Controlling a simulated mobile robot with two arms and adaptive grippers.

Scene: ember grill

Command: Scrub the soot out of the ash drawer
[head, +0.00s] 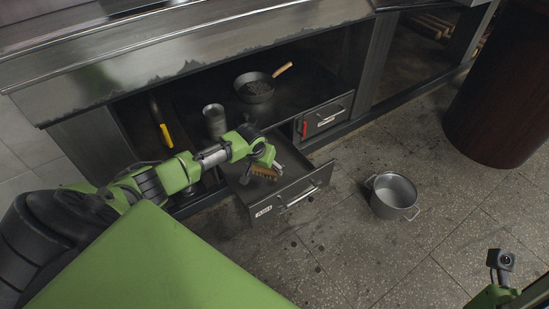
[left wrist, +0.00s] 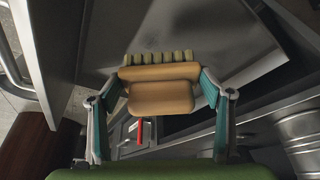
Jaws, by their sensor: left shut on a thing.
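The ash drawer (head: 264,211), with a label on its front, is pulled out below the grill counter. My left gripper (head: 264,162) is over the drawer, shut on a wooden scrub brush (head: 262,173). In the left wrist view the brush (left wrist: 160,92) sits crosswise between the two teal fingers, its pale bristles pointing into the drawer (left wrist: 112,35). A dark soot patch (left wrist: 205,18) shows on the drawer floor beyond the bristles. I cannot tell whether the bristles touch the floor. The right gripper's fingers are not visible.
A metal pot (head: 394,194) stands on the tiled floor right of the drawer. A pan (head: 255,88) and a metal canister (head: 215,121) stand in the recess behind. A closed small drawer (head: 325,116) has a red item beside it. A dark barrel (head: 503,90) stands at right.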

